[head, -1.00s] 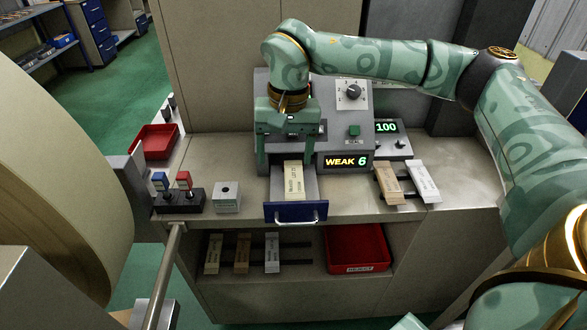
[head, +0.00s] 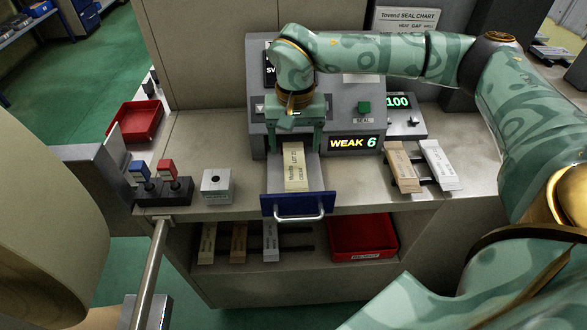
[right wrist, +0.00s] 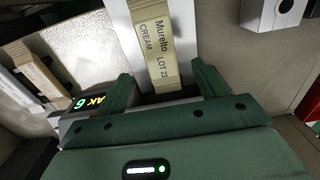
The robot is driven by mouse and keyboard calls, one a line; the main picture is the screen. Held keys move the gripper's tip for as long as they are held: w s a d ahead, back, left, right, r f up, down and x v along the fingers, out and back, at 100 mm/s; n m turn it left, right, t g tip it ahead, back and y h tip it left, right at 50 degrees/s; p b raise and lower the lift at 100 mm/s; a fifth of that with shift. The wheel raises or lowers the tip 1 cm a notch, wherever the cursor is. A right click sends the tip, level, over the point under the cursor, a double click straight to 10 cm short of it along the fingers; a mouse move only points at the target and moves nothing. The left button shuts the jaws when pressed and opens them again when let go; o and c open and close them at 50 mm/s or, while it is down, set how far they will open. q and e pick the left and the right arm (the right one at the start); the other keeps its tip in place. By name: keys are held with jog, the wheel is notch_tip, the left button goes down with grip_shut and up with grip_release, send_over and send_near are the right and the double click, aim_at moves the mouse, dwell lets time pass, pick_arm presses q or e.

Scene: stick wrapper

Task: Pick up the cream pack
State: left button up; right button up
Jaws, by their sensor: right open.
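The cream pack (head: 294,172) is a pale stick labelled Muretto LOT 23 CREAM. It lies lengthwise in the pulled-out blue-fronted drawer (head: 299,205) of the grey sealing machine (head: 340,118). My right gripper (head: 294,148) is open at the pack's machine-side end, with one finger on each side. In the right wrist view the pack (right wrist: 156,45) runs between the open fingers (right wrist: 164,88), with gaps visible beside it. Whether the fingers reach down to its level is unclear. My left gripper is not in view.
The display reads WEAK 6. Two packs (head: 403,168) lie on a rack at the right. A red tray (head: 135,120) is further left. Below are several sticks (head: 238,243) and a red reject bin (head: 362,236).

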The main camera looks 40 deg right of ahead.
aim_at(295, 166)
jog(key=shift+f, duration=0.25)
jog(key=f, duration=0.1)
jog(key=f+b, duration=0.1)
jog(key=f, duration=0.1)
jog(key=f+b, duration=0.1)
jog(key=f, duration=0.1)
jog(key=shift+s+a, duration=0.2)
jog(key=shift+s, duration=0.1)
jog(key=shift+r, duration=0.15)
jog(key=shift+c, duration=0.9)
jog(key=c, duration=0.9)
jog(key=shift+s+r, duration=0.1)
